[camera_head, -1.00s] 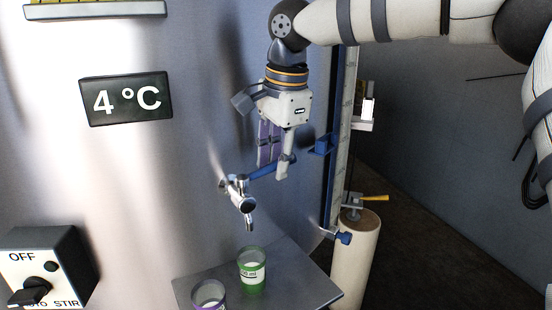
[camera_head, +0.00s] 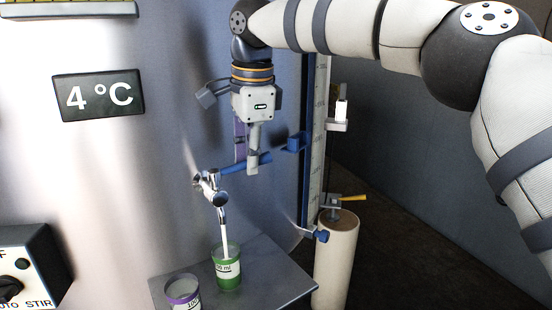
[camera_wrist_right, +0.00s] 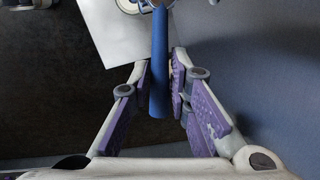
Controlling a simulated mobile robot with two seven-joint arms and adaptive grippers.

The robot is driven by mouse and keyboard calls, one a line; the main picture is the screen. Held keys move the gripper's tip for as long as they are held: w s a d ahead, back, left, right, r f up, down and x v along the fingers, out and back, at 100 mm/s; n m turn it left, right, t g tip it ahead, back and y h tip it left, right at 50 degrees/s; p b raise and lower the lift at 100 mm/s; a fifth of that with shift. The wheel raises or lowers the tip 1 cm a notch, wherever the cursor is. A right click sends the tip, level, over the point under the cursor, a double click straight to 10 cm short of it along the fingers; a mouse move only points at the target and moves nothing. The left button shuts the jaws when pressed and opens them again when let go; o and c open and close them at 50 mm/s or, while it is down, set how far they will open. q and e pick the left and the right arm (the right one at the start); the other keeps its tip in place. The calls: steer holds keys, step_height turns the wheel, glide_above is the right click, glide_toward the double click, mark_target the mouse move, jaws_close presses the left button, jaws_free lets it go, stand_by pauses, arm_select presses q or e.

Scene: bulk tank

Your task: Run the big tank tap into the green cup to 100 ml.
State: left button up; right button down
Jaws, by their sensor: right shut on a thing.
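The big tank tap (camera_head: 214,191) sticks out of the steel tank wall, with a blue lever handle (camera_head: 240,165) pointing right. A white stream (camera_head: 224,232) runs from its spout into the green cup (camera_head: 227,272) standing upright below. The cup's lower part looks solid green; the exact level cannot be read. My right gripper (camera_head: 252,160) is shut on the lever from above. In the right wrist view the blue lever (camera_wrist_right: 159,70) lies between the purple-padded fingers. My left gripper is not in view.
A purple-rimmed cup (camera_head: 183,292) stands left of the green cup on the metal shelf (camera_head: 275,280). A sign reads 4 °C (camera_head: 98,95). A stir switch box (camera_head: 35,272) is at lower left. A scale column with a blue valve (camera_head: 318,234) and a beige cylinder (camera_head: 337,260) stand right.

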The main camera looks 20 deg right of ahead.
steer(key=c, duration=1.5)
jaws_free()
steer(key=r, duration=0.4)
steer(key=s+r, duration=0.1)
steer(key=r, duration=0.3)
steer(key=s+r, duration=0.1)
steer(key=r, duration=0.2)
steer(key=shift+s+a+r, duration=0.1)
steer(key=shift+s+r, duration=0.05)
steer(key=shift+r, duration=0.25)
